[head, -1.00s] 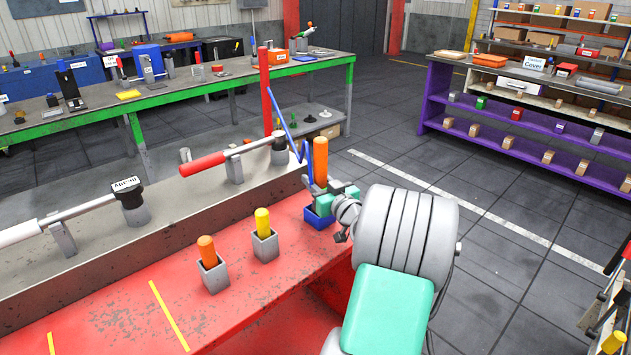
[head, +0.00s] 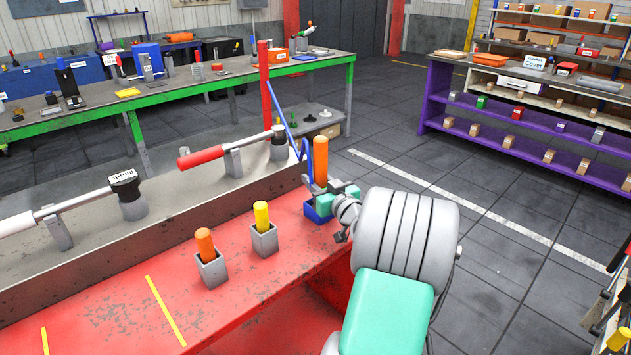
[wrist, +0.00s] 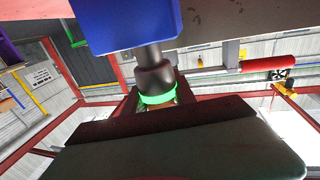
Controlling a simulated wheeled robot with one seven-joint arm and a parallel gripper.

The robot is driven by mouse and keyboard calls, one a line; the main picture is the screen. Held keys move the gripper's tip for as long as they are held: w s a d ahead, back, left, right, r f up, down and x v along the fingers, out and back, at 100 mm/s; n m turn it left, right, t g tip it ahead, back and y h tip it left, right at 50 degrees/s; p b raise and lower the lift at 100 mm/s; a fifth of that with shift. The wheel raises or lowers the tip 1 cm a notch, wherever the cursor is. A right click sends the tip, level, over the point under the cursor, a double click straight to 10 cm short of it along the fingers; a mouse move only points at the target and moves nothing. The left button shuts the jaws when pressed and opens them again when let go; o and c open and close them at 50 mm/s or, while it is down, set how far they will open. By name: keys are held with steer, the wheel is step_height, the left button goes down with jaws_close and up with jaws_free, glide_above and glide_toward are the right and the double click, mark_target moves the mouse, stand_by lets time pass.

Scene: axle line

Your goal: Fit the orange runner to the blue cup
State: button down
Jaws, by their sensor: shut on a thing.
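The orange runner (head: 320,160) is an upright orange peg at the far right end of the red bench. My gripper (head: 333,195) has teal fingers and is shut on it low down. The blue cup (head: 316,214) stands on the bench directly below, partly hidden by the fingers. The runner's lower end is hidden, so I cannot tell how deep it sits in the cup.
A grey cup with an orange peg (head: 205,243) and a grey cup with a yellow peg (head: 262,217) stand to the left. Behind are a red lever handle (head: 200,157), a red post (head: 265,95) and a bent blue tube (head: 289,128). Bare red bench lies in front.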

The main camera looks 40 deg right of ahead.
steer(key=c, duration=0.9)
jaws_free()
steer(key=shift+f, duration=0.1)
steer(key=shift+c, duration=0.2)
steer(key=shift+f, duration=0.15)
steer(key=s+a+b, duration=0.1)
steer(key=s, duration=0.6)
steer(key=shift+s+a+b, duration=0.25)
steer(key=shift+s+b, duration=0.1)
